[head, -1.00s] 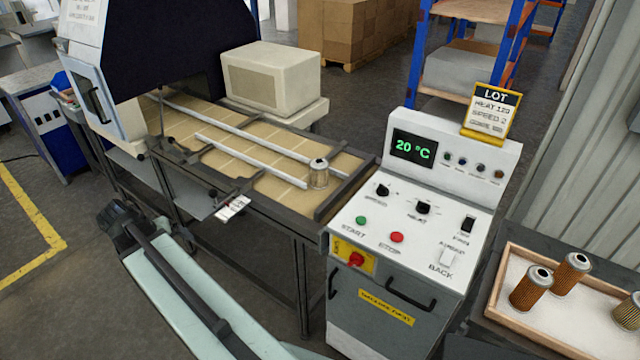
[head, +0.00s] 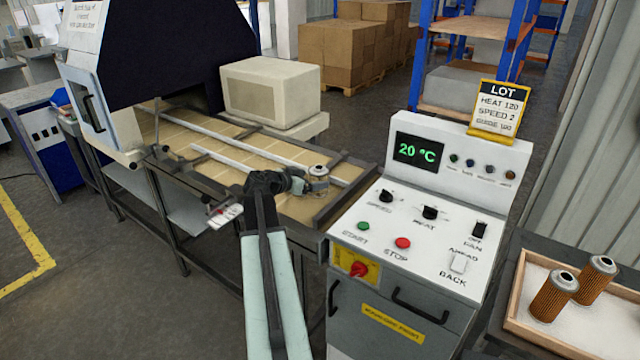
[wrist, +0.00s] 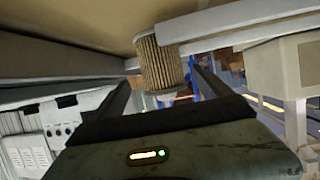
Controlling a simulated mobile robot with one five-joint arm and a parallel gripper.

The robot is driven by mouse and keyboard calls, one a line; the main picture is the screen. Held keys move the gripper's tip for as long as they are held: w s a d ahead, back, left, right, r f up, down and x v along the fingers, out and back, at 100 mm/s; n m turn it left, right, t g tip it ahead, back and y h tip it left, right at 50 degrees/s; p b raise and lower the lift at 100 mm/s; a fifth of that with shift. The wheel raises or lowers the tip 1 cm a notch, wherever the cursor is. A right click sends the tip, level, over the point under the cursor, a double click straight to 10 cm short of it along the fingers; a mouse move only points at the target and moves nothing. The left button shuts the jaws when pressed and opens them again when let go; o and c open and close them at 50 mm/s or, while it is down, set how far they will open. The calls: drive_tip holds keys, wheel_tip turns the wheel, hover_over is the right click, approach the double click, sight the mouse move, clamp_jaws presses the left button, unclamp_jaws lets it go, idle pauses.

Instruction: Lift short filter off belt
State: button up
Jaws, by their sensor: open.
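The short filter (head: 318,183), a small pleated cylinder with a metal cap, stands upright near the front end of the tan belt (head: 290,205). My gripper (head: 304,184) is open and low over the belt, reaching in from the left up to the filter. In the wrist view, which looks inverted, the filter (wrist: 158,58) shows between the two open fingers (wrist: 166,80). I cannot tell whether either finger touches it. The far side of the filter is hidden.
A pale guide rail (head: 225,135) runs along the belt to the dark oven hood (head: 165,45). The control panel (head: 425,215) stands right of the belt. A wooden tray (head: 510,290) with brown filters (head: 553,296) is at far right. A beige box (head: 270,90) stands behind the belt.

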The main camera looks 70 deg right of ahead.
drive_tip(key=b+x, duration=0.1)
drive_tip(key=x, duration=0.4)
drive_tip(key=shift+w+d+r, duration=0.1)
drive_tip(key=shift+d, duration=0.05)
drive_tip(key=c, duration=1.5)
wheel_tip(320, 180, up, 10)
drive_tip(key=p, duration=0.9)
drive_tip(key=shift+r+p, duration=0.2)
drive_tip(key=shift+p, duration=0.2)
drive_tip(key=shift+f, duration=0.1)
